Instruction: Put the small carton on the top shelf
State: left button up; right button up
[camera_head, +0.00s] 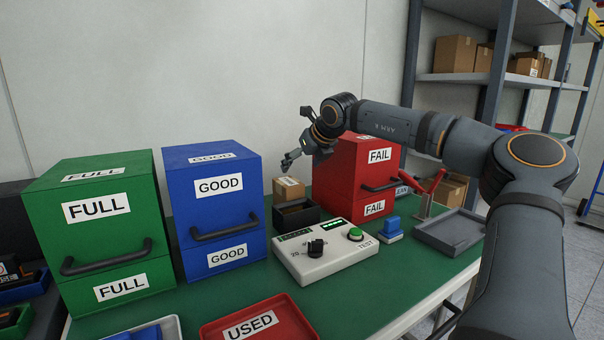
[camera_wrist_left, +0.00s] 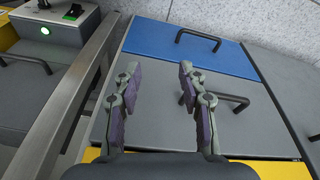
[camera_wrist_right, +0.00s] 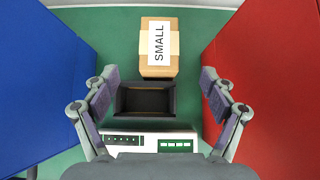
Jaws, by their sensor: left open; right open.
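The small carton (camera_head: 289,188) is a brown box standing at the back of the green table, between the blue GOOD cabinet and the red FAIL cabinet. In the right wrist view the carton (camera_wrist_right: 159,69) shows a white SMALL label. My right gripper (camera_head: 297,138) is open and empty, above the carton. Its fingers (camera_wrist_right: 159,80) are spread on either side, apart from the carton. My left gripper (camera_wrist_left: 159,68) is open and empty over a grey surface with black handles. A grey shelf rack (camera_head: 490,79) stands at the back right, with brown boxes on one board.
A black open bin (camera_head: 297,216) sits just in front of the carton. The blue cabinet (camera_head: 217,185) and red cabinet (camera_head: 340,172) flank the gap. A white test box (camera_head: 325,255) stands in front. A grey tray (camera_head: 450,232) lies at the right.

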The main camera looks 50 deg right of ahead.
aim_at(289, 182)
jog(key=shift+r, duration=0.1)
jog(key=shift+o, duration=0.5)
jog(key=p+x, duration=0.5)
jog(key=x, duration=0.2)
jog(key=shift+w+r+p, duration=0.15)
jog(key=shift+w+p, duration=0.05)
jog(key=shift+p, duration=0.1)
jog(key=x, duration=0.5)
jog(key=shift+s+a+f, duration=0.1)
jog(key=shift+s+f, duration=0.15)
jog(key=shift+s, duration=0.1)
jog(key=shift+w, duration=0.1)
pick_arm(q)
jog(key=s+a+f+g+y, duration=0.1)
jog(key=a+f, duration=0.2)
jog(key=f, duration=0.4)
jog(key=shift+a+f, duration=0.25)
jog(key=shift+f, duration=0.1)
pick_arm(e)
jog(key=c, duration=1.6)
